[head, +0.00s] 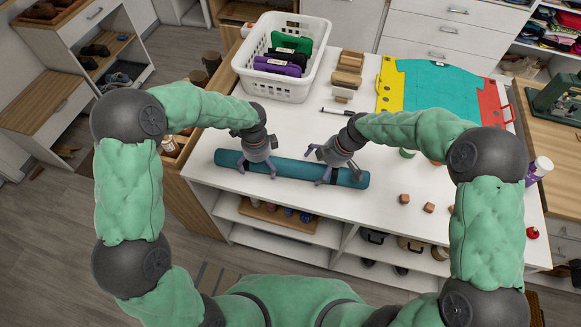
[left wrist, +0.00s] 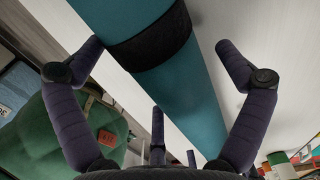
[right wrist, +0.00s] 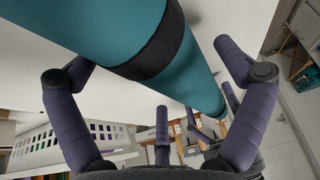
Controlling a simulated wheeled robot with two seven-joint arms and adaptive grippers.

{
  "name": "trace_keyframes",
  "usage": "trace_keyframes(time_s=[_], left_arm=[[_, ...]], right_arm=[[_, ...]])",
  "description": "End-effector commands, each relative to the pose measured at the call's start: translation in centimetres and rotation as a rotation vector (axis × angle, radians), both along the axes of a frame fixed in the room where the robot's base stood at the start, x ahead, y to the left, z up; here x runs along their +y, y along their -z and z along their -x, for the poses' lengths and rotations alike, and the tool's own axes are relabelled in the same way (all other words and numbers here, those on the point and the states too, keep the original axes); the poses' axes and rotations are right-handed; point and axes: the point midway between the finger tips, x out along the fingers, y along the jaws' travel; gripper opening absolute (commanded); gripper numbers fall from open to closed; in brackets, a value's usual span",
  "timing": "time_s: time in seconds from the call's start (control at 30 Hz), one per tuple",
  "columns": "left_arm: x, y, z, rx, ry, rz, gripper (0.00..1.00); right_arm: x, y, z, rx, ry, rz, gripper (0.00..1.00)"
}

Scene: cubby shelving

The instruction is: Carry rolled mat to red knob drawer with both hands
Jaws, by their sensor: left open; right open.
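The rolled mat (head: 296,171) is a teal cylinder with dark bands, lying along the front of the white table top. My left gripper (head: 258,172) is open over its left part. In the left wrist view the mat (left wrist: 185,75) runs between the spread fingers of my left gripper (left wrist: 160,65). My right gripper (head: 335,178) is open over its right part. In the right wrist view the mat (right wrist: 195,75) passes between the open fingers of my right gripper (right wrist: 160,65). Neither gripper is closed on it. I cannot make out a red knob drawer.
A white basket (head: 270,85) with purple and green items stands at the back left of the table (head: 215,140). Wooden blocks (head: 347,75), a pen and a coloured flat piece (head: 430,85) lie behind the mat. Small wooden cubes (head: 404,198) lie to its right. Shelves sit below the table top.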

Motion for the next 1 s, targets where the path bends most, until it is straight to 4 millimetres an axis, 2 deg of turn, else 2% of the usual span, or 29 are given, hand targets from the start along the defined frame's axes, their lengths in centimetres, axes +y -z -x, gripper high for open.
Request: trace_keyframes(time_s=[0.4, 0.47, 0.7, 1.0], left_arm=[[-0.02, 0.60, -0.02, -0.001, 0.000, 0.000, 1.00], [-0.02, 0.59, -0.02, -0.001, 0.000, 0.000, 0.86], [-0.02, 0.60, -0.01, -0.001, 0.000, 0.000, 0.18], [-0.03, 0.49, -0.05, -0.002, 0.001, 0.000, 0.17]], right_arm=[[0.24, 0.55, -0.03, -0.001, 0.000, 0.000, 1.00], [0.23, 0.54, -0.03, 0.000, 0.000, 0.000, 0.86], [0.23, 0.54, -0.02, 0.000, 0.001, 0.000, 0.18], [0.23, 0.42, -0.08, -0.001, 0.004, -0.001, 0.17]])
